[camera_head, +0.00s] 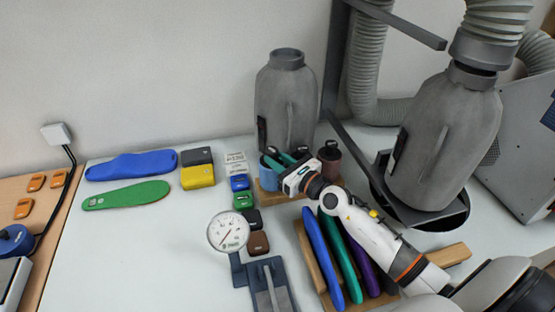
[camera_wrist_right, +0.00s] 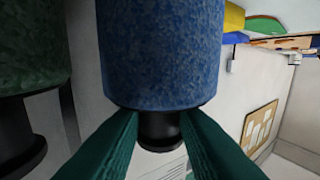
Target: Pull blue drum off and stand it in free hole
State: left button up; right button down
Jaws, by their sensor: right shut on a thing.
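The blue drum (camera_head: 270,172) is at the left end of a small wooden holder (camera_head: 268,195), in front of a grey bottle-shaped vessel. In the right wrist view the blue drum (camera_wrist_right: 163,50) is large, with a black neck below it. My right gripper (camera_head: 274,161) has green fingers; in the wrist view (camera_wrist_right: 160,130) they are shut on that black neck. Whether the drum touches the holder is hidden. A dark brown drum (camera_head: 330,158) stands at the holder's right end. A dark green drum (camera_wrist_right: 30,50) is beside the blue one in the wrist view. My left gripper is not in view.
Grey vessels (camera_head: 286,100) (camera_head: 445,140) stand behind and to the right. A wooden rack (camera_head: 455,256) holds blue, green and purple insoles. A dial gauge (camera_head: 228,231) stands in front left. Small coloured blocks and two insoles lie left. White table is clear at front left.

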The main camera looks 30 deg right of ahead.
jog(key=shift+f+b, duration=0.3)
jog(key=shift+f, duration=0.15)
dwell(0.6)
jog(key=c, duration=0.8)
grip_release()
jog(key=shift+c, duration=0.2)
jog(key=shift+s+a+r+p, duration=0.1)
jog(key=shift+s+r+p, duration=0.1)
jog(key=shift+r+p, duration=1.4)
jog(key=shift+s+r+p, duration=0.2)
jog(key=shift+r+p, duration=1.2)
jog(key=shift+p, duration=0.35)
